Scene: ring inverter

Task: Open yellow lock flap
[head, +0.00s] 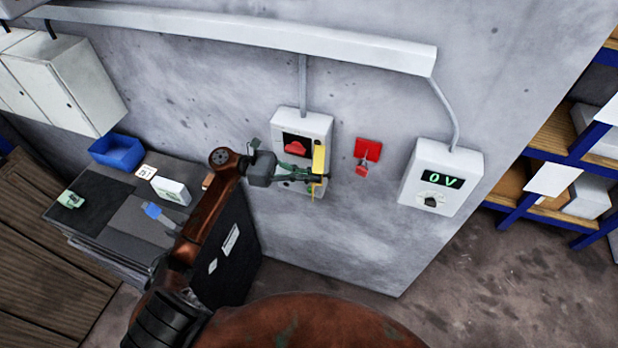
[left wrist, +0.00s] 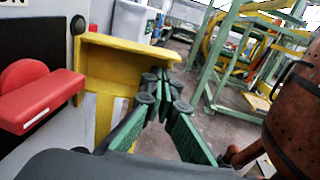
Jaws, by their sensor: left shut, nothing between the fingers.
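The yellow lock flap (head: 319,158) is on the right side of the white switch box (head: 316,122) on the wall. In the left wrist view the flap (left wrist: 125,52) has a ledge standing out from the box. The red switch handle (head: 294,147) is left of the flap and shows large in the left wrist view (left wrist: 40,100). My left gripper (head: 322,177) is shut and empty, its green fingers across the flap's lower part. In the left wrist view its fingertips (left wrist: 164,85) are close to the ledge; I cannot tell whether they touch. My right gripper is out of view.
A red wall fixture (head: 368,150) is right of the switch box. Farther right is a white display box (head: 440,178) reading 0V. A dark cabinet (head: 225,255) with items on top stands below left. Blue shelving (head: 560,150) is at the right.

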